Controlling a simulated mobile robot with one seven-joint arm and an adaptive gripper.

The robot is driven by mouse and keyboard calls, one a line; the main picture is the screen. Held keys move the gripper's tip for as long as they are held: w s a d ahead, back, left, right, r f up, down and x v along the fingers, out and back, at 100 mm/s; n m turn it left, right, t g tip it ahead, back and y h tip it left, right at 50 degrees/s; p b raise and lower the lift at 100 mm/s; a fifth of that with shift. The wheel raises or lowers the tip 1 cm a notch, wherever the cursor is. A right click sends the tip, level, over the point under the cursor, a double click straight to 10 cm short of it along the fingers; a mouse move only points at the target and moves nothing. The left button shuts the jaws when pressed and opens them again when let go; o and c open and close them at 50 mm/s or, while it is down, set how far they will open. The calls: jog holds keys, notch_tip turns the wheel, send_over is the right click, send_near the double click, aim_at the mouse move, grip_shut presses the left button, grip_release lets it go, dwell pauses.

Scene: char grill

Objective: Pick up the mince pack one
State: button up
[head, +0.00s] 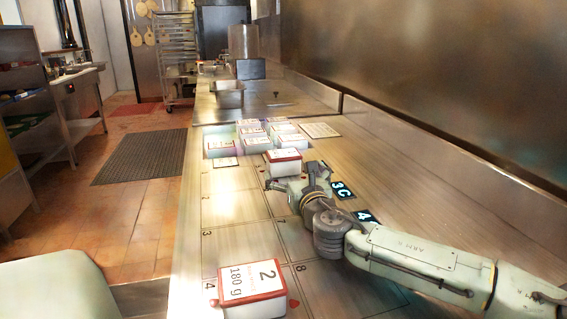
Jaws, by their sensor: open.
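A box-shaped pack (284,160) with a white top and red edges sits on the steel counter, just beyond my gripper (287,184). Its label is too small to read, so I cannot tell if it is mince pack one. My gripper is open, low over the counter at the pack's near side. I cannot tell if they touch. A second pack (251,281), marked "2" and "180 g", stands at the front in the cell numbered 4.
Several similar packs (260,139) stand grouped farther back on the counter (228,240), which has a numbered grid. Dark tags marked "3C" (342,189) and "4" (364,216) lie right of my gripper. A metal pan (228,94) is farther back. A steel wall bounds the right.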

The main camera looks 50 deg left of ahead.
aim_at(286, 156)
jog(key=x, duration=0.2)
jog(key=p+x, duration=0.1)
jog(key=x, duration=0.4)
jog(key=shift+w+a+r+p, duration=0.1)
jog(key=shift+a+r+p, duration=0.1)
jog(key=shift+r+p, duration=0.1)
jog(key=shift+c, duration=0.4)
jog(key=c, duration=1.3)
jog(key=shift+c, duration=0.5)
jog(key=shift+r, duration=0.5)
jog(key=shift+d+r+b, duration=0.2)
jog(key=shift+r+b, duration=0.1)
jog(key=shift+r, duration=0.3)
jog(key=shift+d+r+b, duration=0.2)
jog(key=shift+r+b, duration=0.1)
jog(key=shift+r, duration=0.25)
jog(key=b+v, duration=0.3)
jog(key=v, duration=1.4)
jog(key=shift+s+r, duration=0.1)
jog(key=shift+s, duration=0.15)
